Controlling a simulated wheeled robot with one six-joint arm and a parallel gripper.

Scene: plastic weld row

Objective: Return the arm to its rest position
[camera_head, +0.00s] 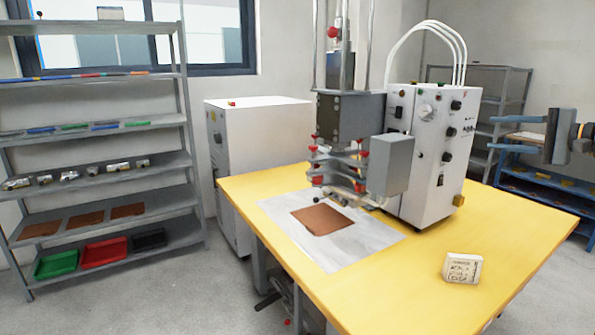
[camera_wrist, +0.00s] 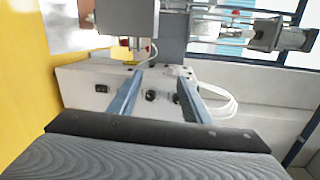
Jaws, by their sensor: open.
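My gripper (camera_head: 497,133) is at the right edge of the head view, raised above the table's right side and pointing left. In the wrist view, its two blue-grey fingers (camera_wrist: 157,85) are spread apart with nothing between them. Beyond them is the white control box of the welding machine (camera_head: 425,150), tilted in that view. The gripper looks clear of the box and the table.
The yellow table (camera_head: 400,285) carries the welding press (camera_head: 350,115), a brown sheet (camera_head: 323,219) on a pale mat (camera_head: 365,243), and a small white sign (camera_head: 462,268). A grey shelf (camera_head: 100,145) stands left. A blue rack (camera_head: 540,185) stands right. The table's front right is mostly clear.

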